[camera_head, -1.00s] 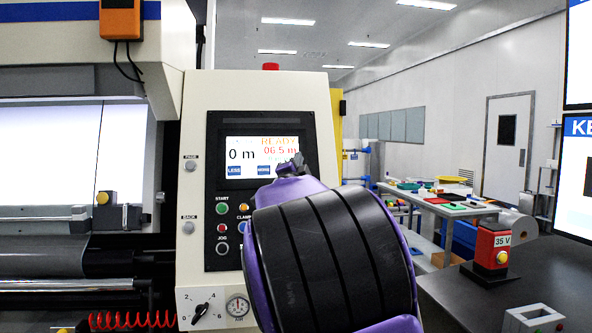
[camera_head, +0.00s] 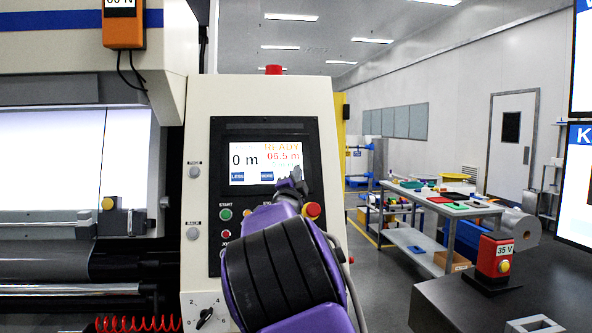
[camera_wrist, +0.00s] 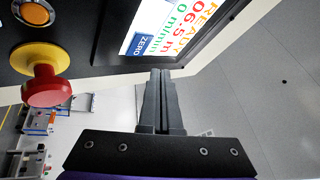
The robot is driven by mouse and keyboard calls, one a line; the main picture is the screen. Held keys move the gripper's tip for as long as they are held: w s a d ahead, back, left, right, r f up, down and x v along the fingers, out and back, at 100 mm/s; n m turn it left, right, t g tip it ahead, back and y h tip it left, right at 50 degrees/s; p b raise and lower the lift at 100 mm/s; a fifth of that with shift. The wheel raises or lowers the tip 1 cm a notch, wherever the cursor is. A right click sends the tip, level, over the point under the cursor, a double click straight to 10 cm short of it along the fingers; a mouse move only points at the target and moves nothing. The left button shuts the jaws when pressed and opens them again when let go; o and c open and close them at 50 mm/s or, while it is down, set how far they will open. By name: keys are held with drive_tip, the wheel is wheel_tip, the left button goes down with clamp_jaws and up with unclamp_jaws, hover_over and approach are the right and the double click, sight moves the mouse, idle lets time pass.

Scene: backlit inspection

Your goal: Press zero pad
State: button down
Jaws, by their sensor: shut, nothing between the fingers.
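The blue zero pad (camera_wrist: 143,44) is at the lower right corner of the lit screen (camera_head: 262,160) on the machine's control panel. In the wrist view it is readable and uncovered. In the head view my gripper covers that corner, so the pad is hidden. My gripper (camera_head: 296,174) is shut and empty, in front of the screen's lower right. In the wrist view its fingertips (camera_wrist: 160,72) point toward the panel, below the pad in the picture, by the black bezel's edge. I cannot tell whether they touch anything. The screen reads READY, 0 m and 06.5 m.
A red stop button on a yellow collar (camera_head: 312,210) sticks out near my gripper; it is large in the wrist view (camera_wrist: 46,86). A green start button (camera_head: 225,214) is further left. A red 35 V box (camera_head: 494,258) stands on the dark table (camera_head: 450,305) at right.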

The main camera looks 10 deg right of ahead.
drive_tip(key=shift+w+f, duration=0.25)
drive_tip(key=shift+w, duration=0.35)
drive_tip(key=shift+w+f, duration=0.2)
drive_tip(key=shift+w, duration=0.35)
drive_tip(key=shift+w, duration=0.1)
idle(1.2)
drive_tip(key=shift+w+f, duration=0.15)
drive_tip(key=shift+w, duration=0.15)
drive_tip(key=shift+w+f, duration=0.15)
drive_tip(key=shift+w, duration=0.2)
idle(0.6)
drive_tip(key=shift+s, duration=0.1)
drive_tip(key=shift+s+r+b, duration=0.3)
drive_tip(key=shift+s+b, duration=0.35)
drive_tip(key=shift+b, duration=0.1)
drive_tip(key=shift+s, duration=0.1)
drive_tip(key=shift+s+r+b, duration=0.3)
drive_tip(key=shift+s+b, duration=0.3)
drive_tip(key=shift+s, duration=0.15)
drive_tip(key=shift+s+r+b, duration=0.35)
drive_tip(key=shift+s+b, duration=0.2)
drive_tip(key=shift+s, duration=0.15)
drive_tip(key=shift+s+r+b, duration=0.3)
drive_tip(key=shift+s+b, duration=0.3)
drive_tip(key=shift+s, duration=0.15)
